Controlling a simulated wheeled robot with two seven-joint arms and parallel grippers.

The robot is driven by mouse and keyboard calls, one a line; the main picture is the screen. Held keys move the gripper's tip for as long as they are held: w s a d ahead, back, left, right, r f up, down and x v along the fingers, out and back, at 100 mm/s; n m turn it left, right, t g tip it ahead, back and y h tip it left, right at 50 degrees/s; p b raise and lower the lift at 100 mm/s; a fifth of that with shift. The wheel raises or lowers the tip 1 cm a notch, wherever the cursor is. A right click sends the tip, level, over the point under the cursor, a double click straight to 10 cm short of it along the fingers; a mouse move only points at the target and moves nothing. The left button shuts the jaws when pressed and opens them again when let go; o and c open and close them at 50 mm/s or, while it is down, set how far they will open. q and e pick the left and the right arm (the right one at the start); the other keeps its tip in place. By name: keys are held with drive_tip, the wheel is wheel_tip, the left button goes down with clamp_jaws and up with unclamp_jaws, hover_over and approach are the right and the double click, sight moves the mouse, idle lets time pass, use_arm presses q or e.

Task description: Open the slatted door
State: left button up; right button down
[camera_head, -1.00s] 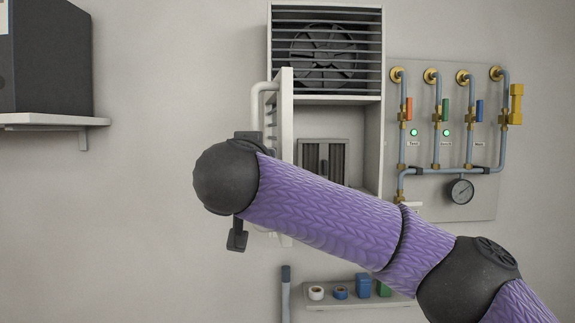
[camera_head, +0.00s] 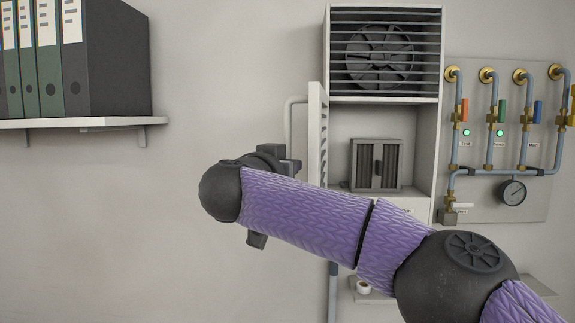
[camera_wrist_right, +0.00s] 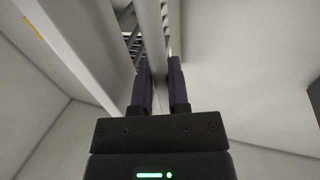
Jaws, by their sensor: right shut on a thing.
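The slatted door (camera_head: 318,125) of the white wall cabinet (camera_head: 384,108) stands open, seen nearly edge-on at the cabinet's left in the head view. Its pale bar handle (camera_head: 291,115) sticks out on the door's left side. My right gripper (camera_wrist_right: 161,75) is at the handle; the wrist view shows its two dark fingers on either side of a pale bar, shut on it. In the head view my purple right arm and wrist hide most of the grip and the door's lower part. My left gripper is not in view.
Inside the cabinet are a fan (camera_head: 379,56) behind slats and a grey ribbed unit (camera_head: 376,164). A panel of pipes (camera_head: 500,135) with a gauge is at right. A shelf of binders (camera_head: 80,124) is at upper left. The wall between is bare.

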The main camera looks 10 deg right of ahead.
drive_tip(key=c, duration=1.1)
unclamp_jaws()
drive_tip(key=shift+o, duration=0.9)
drive_tip(key=shift+w+d, duration=0.1)
drive_tip(key=shift+d, duration=0.05)
drive_tip(key=b+v, duration=0.5)
drive_tip(key=v, duration=0.5)
drive_tip(key=shift+b, duration=0.3)
